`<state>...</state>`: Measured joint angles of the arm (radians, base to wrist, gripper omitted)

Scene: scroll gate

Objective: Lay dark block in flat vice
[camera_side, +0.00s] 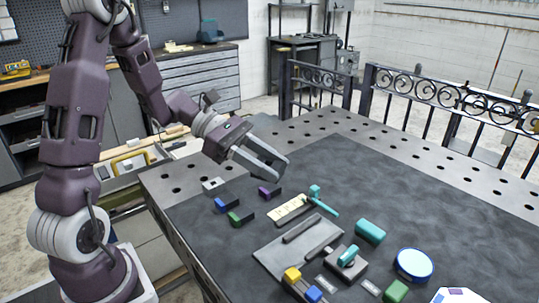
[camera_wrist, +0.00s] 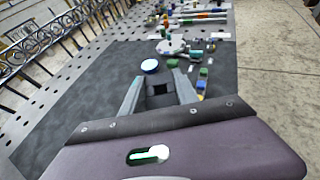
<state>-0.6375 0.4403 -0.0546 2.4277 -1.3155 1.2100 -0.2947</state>
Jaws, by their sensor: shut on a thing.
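My gripper (camera_side: 268,160) is raised above the far left part of the dark work surface, pointing right. In the wrist view my gripper (camera_wrist: 160,84) has a dark block (camera_wrist: 160,89) between its two grey fingers and is shut on it. A flat grey plate with two dark parallel bars, which looks like the flat vice (camera_side: 272,257), lies on the mat, nearer the camera and below my gripper in the picture. The gripper is well apart from it.
Purple (camera_side: 270,192), blue (camera_side: 226,204) and green (camera_side: 240,217) blocks sit below my gripper. A pale holed board (camera_side: 289,208), a teal block (camera_side: 370,231), a blue round tin (camera_side: 413,264) and a teal-topped fixture (camera_side: 347,264) surround the plate. The mat's far right is clear.

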